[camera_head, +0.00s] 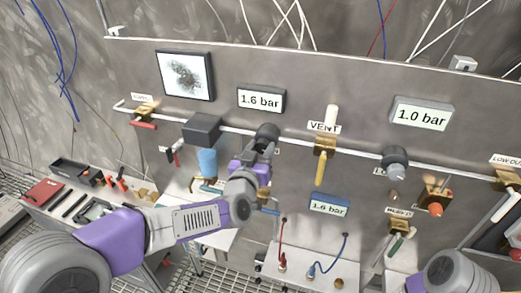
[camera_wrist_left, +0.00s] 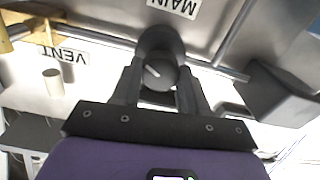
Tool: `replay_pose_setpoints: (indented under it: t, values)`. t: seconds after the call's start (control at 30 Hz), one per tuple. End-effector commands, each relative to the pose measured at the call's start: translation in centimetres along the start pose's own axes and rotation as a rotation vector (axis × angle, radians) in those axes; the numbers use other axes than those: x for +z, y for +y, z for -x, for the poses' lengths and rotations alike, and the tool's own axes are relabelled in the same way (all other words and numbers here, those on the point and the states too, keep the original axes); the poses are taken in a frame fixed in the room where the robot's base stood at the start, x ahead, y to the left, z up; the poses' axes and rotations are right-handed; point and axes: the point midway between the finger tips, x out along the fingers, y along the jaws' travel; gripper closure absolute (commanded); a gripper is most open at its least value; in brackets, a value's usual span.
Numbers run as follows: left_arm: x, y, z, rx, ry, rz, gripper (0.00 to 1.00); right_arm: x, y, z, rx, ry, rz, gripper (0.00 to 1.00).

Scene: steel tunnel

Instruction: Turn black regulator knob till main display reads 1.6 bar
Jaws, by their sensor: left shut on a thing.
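The black regulator knob (camera_head: 267,132) sits on the pipe along the wall panel, below a display (camera_head: 261,99) that reads 1.6 bar. In the left wrist view the round dark knob (camera_wrist_left: 158,45) has a light line on its face, near an upside-down MAIN label (camera_wrist_left: 174,7). My left gripper (camera_head: 262,148) is shut on the knob, one finger on each side, as the left wrist view (camera_wrist_left: 160,78) also shows. The gripper partly hides the knob in the head view. My right gripper is out of view; only part of my right arm shows at lower right.
A blue handheld display (camera_head: 328,206) also reads 1.6 bar; another display (camera_head: 421,114) reads 1.0 bar. A VENT valve (camera_head: 325,145) with a yellow handle stands right of the knob. A dark box (camera_head: 202,128) with a blue cylinder (camera_head: 207,162) is to its left.

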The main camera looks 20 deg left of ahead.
Motion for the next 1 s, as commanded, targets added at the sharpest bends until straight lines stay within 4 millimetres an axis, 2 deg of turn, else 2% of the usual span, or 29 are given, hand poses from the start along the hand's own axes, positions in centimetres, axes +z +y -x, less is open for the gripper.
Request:
replay_pose_setpoints:
  t: [0.47, 0.5, 0.63, 1.0]
  values:
    - [0.03, 0.04, 0.01, 0.001, -0.001, -0.074, 0.87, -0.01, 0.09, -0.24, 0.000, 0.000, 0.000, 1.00]
    - [0.03, 0.04, 0.01, 0.001, -0.001, -0.074, 0.52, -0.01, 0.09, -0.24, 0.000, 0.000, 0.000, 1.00]
    - [0.03, 0.04, 0.01, 0.001, -0.001, -0.074, 0.32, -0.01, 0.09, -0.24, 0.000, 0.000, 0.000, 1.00]
    - [-0.01, 0.04, 0.52, 0.001, 0.000, -0.073, 0.31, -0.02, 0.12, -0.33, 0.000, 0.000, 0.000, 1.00]
